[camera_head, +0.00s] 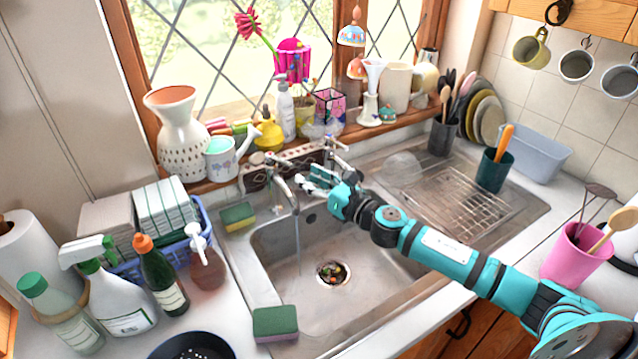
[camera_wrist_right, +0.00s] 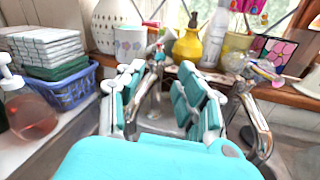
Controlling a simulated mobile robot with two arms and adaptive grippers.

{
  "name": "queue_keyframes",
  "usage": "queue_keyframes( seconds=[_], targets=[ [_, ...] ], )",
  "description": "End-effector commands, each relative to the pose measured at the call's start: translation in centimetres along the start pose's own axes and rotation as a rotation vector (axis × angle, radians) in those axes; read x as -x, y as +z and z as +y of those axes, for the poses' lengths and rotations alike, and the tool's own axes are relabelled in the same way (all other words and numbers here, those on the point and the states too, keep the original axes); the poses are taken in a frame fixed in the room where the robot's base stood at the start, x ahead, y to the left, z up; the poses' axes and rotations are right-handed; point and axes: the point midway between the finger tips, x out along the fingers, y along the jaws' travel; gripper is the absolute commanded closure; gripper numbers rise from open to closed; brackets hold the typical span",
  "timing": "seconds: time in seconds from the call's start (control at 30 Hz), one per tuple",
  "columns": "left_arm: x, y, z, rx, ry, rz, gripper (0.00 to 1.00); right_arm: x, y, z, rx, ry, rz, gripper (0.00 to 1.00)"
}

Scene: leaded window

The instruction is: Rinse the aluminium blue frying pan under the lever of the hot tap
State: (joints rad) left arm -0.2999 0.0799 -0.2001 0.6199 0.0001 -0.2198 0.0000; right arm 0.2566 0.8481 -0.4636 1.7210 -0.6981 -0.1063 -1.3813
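My right gripper (camera_head: 318,180) reaches over the back of the sink (camera_head: 382,262), close to the chrome taps. In the right wrist view its two teal-and-grey fingers (camera_wrist_right: 158,98) stand apart, with no object held between them. The left tap (camera_head: 284,192) has a curved spout over the basin; a second tap (camera_head: 338,146) stands to its right, behind the gripper. Which one is hot I cannot tell. A dark round pan (camera_head: 190,350) is cut off by the bottom edge; its outside colour is hidden, so I cannot tell if it is the blue one. My left gripper is out of view.
Green sponges lie on the sink's left edge (camera_head: 238,216) and front left corner (camera_head: 275,322). Bottles and a blue basket (camera_head: 205,222) crowd the left counter. Vases and pots line the windowsill. The drainboard (camera_head: 465,205) is mostly clear, and the basin is empty around its drain.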

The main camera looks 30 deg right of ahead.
Motion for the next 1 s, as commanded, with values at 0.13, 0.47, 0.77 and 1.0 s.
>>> queue_keyframes(
  seconds=[0.13,0.47,0.77,1.0],
  targets=[
    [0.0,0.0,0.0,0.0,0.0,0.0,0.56,1.8,-0.1,0.0,-0.001,0.0,0.001,0.65],
    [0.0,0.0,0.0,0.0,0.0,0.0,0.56,2.7,0.1,0.0,0.0,0.0,-0.001,0.65],
    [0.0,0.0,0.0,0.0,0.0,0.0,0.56,2.7,0.0,0.0,0.0,0.0,-0.001,0.56],
    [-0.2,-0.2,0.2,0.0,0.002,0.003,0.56,2.6,-0.2,0.2,-0.015,-0.006,-0.006,0.56]
  ],
)
